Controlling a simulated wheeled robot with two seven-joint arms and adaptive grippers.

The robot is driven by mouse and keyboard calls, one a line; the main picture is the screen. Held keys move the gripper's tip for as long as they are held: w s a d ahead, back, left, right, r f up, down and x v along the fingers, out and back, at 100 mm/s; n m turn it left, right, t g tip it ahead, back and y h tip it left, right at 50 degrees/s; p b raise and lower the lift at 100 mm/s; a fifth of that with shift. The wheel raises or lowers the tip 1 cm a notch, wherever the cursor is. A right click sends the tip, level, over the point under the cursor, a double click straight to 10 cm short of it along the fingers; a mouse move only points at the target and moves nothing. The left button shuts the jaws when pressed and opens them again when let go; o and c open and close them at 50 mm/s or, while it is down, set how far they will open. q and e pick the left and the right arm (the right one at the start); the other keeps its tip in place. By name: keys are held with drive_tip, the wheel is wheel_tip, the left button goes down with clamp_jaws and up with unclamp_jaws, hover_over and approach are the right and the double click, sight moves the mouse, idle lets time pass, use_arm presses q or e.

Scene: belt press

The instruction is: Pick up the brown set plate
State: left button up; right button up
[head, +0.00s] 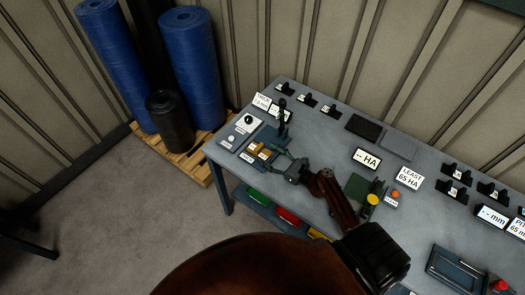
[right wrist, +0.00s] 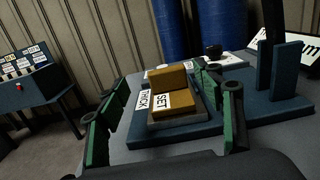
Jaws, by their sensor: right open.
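The brown set plate (head: 263,149) is a small brown block on a dark blue stand at the left end of the grey bench. In the right wrist view the brown set plate (right wrist: 169,78) has an upright back part and a flat front part with white labels reading "SET" and "THICK". It rests on a grey block on the blue base. My right gripper (head: 279,163) is open and empty, just to the right of the plate. In the right wrist view its two green-sided fingers stand apart, one on each side of the plate. My left gripper is not in view.
A dark upright post (head: 282,118) stands just behind the plate. A round gauge (head: 247,122) and small signs lie around it. Colored bins (head: 287,215) sit below the bench. Blue rolls (head: 193,70) stand on a pallet at the left. Bare bench top lies right of the post.

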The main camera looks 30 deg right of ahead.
sight(261, 148)
drive_tip(key=shift+s+d+f, duration=0.35)
drive_tip(key=shift+s+f, duration=0.05)
drive_tip(key=shift+s, duration=0.15)
drive_tip(key=p+x, duration=0.1)
drive_tip(key=x, duration=0.6)
drive_tip(key=shift+w+d+p, duration=0.15)
drive_tip(key=shift+w+p, duration=0.1)
drive_tip(key=shift+p, duration=0.05)
drive_tip(key=shift+c, duration=0.4)
clamp_jaws()
drive_tip(key=shift+r, duration=0.15)
